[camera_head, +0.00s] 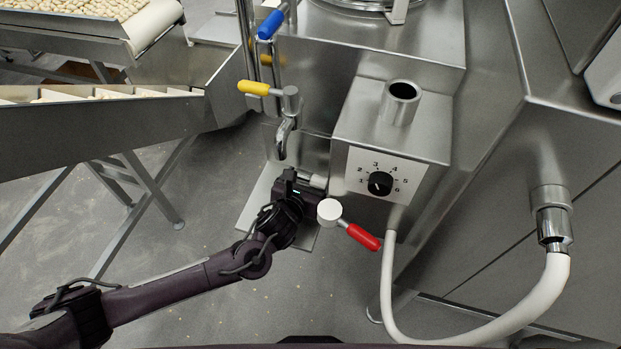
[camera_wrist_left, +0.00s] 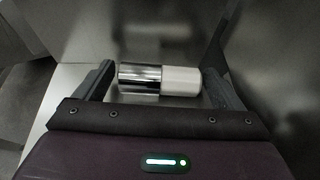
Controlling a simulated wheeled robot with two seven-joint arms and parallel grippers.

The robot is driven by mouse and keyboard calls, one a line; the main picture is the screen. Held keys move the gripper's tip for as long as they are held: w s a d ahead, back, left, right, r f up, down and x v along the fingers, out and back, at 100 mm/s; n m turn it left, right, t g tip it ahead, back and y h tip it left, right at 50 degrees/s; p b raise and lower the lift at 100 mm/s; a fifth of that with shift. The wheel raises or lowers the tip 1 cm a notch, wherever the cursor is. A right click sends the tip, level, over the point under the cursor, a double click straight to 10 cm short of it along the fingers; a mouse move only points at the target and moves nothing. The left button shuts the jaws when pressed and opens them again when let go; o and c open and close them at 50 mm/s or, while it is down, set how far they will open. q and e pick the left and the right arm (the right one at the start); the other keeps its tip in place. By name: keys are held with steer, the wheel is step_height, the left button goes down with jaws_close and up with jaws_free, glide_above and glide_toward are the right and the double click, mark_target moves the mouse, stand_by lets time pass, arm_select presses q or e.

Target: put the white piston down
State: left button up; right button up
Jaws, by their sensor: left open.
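The white piston (camera_wrist_left: 181,81) is a short cylinder with a shiny chrome end (camera_wrist_left: 139,79) on the left and a white end on the right in the left wrist view. It lies crosswise between the two spread fingers of my left gripper (camera_head: 302,179), with a gap beside each finger. In the head view only a small pale piece of it (camera_head: 318,181) shows beside the gripper, under the machine's dial box. Whether it rests on a surface is hard to tell. My right gripper is out of view.
A dial box (camera_head: 384,173) stands just right of the gripper. A red-handled valve (camera_head: 362,237) sits close to its right, with a white hose (camera_head: 392,285) below. A yellow-handled tap (camera_head: 289,101) hangs above. A conveyor (camera_head: 100,118) is at the left. Open floor lies below.

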arm_select(q)
steer(key=c, duration=0.9)
steer(key=shift+a+r, duration=0.1)
steer(key=shift+r, duration=0.05)
